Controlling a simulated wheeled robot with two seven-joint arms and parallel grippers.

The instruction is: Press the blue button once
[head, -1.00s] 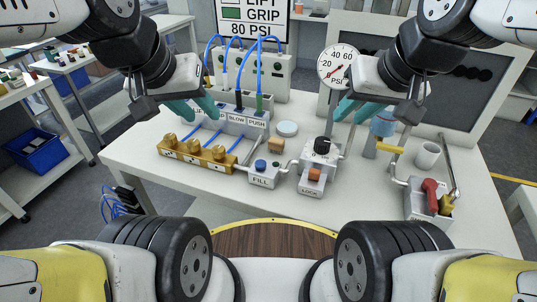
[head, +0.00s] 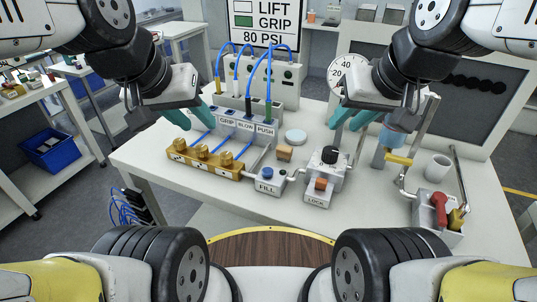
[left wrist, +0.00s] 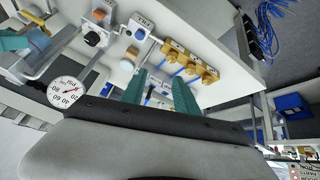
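The blue button (head: 267,173) sits on top of a small grey box marked FILL (head: 268,187), near the front edge of the table. It also shows in the left wrist view (left wrist: 140,34). My left gripper (head: 194,132) is above the brass fittings, left of the button and apart from it. Its two teal fingers stand apart with nothing held, as the left wrist view (left wrist: 160,88) shows. My right gripper (head: 350,116) hangs behind and to the right of the button, above the black-knob box. Its teal fingers look apart and empty.
A brass manifold (head: 205,160) lies left of the button, with blue hoses behind it. A black-knob box (head: 325,180) marked LOCK stands to its right. A lever box (head: 437,210) stands further right.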

